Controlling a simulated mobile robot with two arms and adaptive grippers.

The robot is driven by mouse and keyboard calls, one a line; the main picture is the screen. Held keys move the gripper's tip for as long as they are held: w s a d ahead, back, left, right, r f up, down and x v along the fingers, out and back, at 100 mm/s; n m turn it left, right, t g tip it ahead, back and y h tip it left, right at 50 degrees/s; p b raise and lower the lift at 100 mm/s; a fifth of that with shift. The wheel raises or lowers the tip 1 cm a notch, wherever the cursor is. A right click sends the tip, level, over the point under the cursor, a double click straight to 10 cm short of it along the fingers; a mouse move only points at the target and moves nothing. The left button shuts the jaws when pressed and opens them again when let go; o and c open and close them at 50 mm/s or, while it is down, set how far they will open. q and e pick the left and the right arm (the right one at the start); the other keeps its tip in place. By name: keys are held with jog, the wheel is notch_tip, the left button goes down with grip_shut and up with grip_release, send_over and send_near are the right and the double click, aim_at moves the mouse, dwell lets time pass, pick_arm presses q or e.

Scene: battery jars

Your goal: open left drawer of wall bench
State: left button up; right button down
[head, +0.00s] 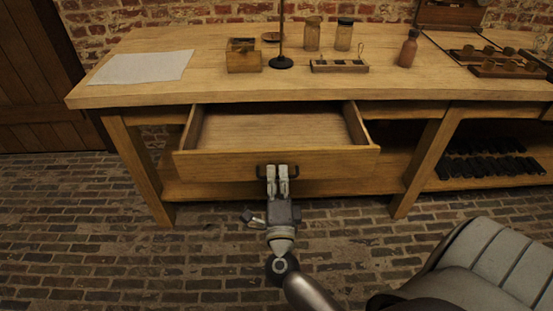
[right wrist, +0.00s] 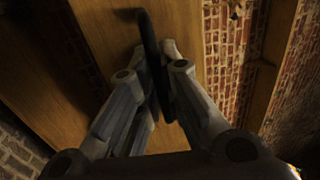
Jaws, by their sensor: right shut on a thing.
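The left drawer (head: 215,165) of the wooden wall bench (head: 240,98) stands pulled well out in the head view. Its inside shows bare wood and looks empty. A dark bar handle (head: 262,171) sits at the middle of the drawer front. My right gripper (head: 278,170) is shut on this handle from the front. In the right wrist view the dark handle (right wrist: 150,45) passes between the fingers of the gripper (right wrist: 165,75), with the drawer front (right wrist: 105,60) behind it. My left gripper is not in view.
On the bench top are a pale cloth (head: 140,67), a small wooden box (head: 243,56), a dark stand (head: 281,62), glass jars (head: 344,35) and a brown bottle (head: 408,48). A lower shelf (head: 330,185) runs under the drawer. The brick floor (head: 110,220) in front is clear at left.

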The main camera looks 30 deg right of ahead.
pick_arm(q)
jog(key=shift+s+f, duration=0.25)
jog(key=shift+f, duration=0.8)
pick_arm(e)
jog(key=shift+r+v, duration=0.2)
jog(key=shift+v, duration=0.9)
jog(key=shift+r+v, duration=0.25)
jog(key=shift+v, duration=0.85)
jog(key=shift+a, duration=0.1)
jog(key=c, duration=1.8)
grip_release()
jog(key=shift+c, duration=0.2)
jog(key=v, duration=1.2)
jog(key=shift+a, duration=0.1)
